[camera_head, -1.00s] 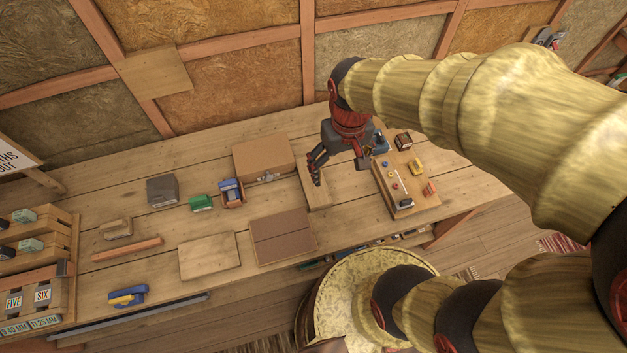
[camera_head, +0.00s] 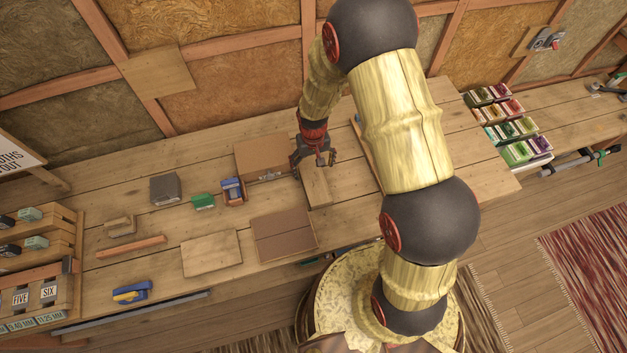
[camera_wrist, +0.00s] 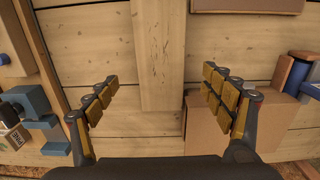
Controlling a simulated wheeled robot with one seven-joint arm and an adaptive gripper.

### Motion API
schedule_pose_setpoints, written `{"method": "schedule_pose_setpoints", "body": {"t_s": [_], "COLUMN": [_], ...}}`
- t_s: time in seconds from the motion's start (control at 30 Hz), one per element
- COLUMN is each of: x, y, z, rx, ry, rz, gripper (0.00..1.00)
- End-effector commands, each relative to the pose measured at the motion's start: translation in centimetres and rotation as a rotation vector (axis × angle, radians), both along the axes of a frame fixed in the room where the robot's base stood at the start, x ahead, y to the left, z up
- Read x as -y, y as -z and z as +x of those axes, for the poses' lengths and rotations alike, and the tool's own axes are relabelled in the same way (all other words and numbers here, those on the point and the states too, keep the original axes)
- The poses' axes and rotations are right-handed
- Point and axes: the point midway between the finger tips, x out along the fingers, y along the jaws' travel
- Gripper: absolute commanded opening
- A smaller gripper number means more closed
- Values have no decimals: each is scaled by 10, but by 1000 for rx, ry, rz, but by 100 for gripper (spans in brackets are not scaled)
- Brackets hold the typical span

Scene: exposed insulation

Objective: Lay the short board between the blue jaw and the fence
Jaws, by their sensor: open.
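A pale, narrow board (camera_head: 318,190), which I take as the short board, lies flat on the bench below my gripper (camera_head: 315,161). In the wrist view the board (camera_wrist: 160,45) runs down between the two fingers of my gripper (camera_wrist: 160,76). The fingers are wide apart, one on each side of it, with clear gaps, and hold nothing. A blue block-like part (camera_wrist: 38,112), likely the blue jaw, shows at the left of the wrist view beside a long wooden edge (camera_wrist: 38,45). My arm hides that area in the head view. I cannot make out the fence for sure.
A cardboard box (camera_head: 262,154) stands close by my gripper, and its side (camera_wrist: 225,128) is under the right finger in the wrist view.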

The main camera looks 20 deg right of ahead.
Motion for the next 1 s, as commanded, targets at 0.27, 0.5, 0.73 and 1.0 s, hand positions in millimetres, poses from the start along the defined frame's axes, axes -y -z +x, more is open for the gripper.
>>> {"method": "schedule_pose_setpoints", "body": {"t_s": [0.27,0.5,0.73,1.0], "x": [0,-1,-1,-1], "y": [25,52,77,79], "z": [-1,-7,-7,-6], "rx": [7,4,7,8], "ry": [6,5,6,6], "rz": [0,0,0,0], "gripper": [82,82,82,82]}}
